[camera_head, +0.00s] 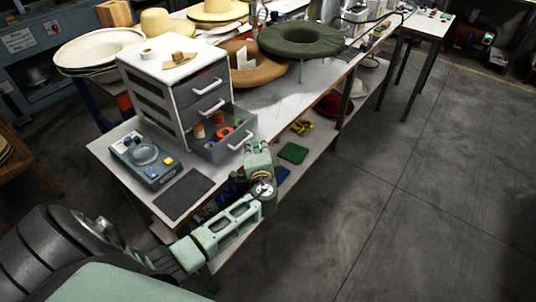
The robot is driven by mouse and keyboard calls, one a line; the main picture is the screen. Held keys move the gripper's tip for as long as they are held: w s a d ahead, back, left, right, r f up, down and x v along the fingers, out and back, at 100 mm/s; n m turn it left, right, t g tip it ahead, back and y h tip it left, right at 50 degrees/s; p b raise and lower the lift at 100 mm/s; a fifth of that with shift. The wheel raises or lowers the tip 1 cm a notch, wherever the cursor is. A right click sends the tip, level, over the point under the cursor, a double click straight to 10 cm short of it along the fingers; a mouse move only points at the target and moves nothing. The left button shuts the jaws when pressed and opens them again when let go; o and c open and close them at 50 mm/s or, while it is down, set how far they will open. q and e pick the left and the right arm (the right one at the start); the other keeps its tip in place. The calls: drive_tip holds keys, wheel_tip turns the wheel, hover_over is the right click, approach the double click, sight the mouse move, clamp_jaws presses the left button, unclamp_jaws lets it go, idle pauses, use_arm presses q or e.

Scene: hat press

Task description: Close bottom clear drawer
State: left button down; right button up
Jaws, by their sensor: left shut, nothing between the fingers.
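A white drawer cabinet (165,105) stands near the close end of the workbench. Its bottom clear drawer (222,143) is pulled out toward the right, with spools and small coloured items inside. The drawers above it look closed. The bottom drawer's handle is a pale bar (241,140) on its front. My left gripper (256,148) is shut and empty, just in front of and slightly below the drawer front, near the handle. I cannot tell whether it touches the drawer. My right gripper is not in view.
A grey control box (146,161) with a round dial and a dark mat (183,194) lie left of the drawer. Felt hats, including a green one (301,40), sit farther along the bench. A lower shelf holds a green block (293,152). The floor at right is clear.

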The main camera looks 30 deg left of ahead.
sight(228, 132)
use_arm(q)
drive_tip(key=a+b, duration=0.1)
drive_tip(key=a, duration=0.3)
drive_tip(key=a+b, duration=0.1)
drive_tip(key=a, duration=0.3)
drive_tip(key=w+a+b, duration=0.1)
drive_tip(key=a, duration=0.3)
drive_tip(key=shift+a, duration=0.35)
drive_tip(key=shift+r, duration=0.1)
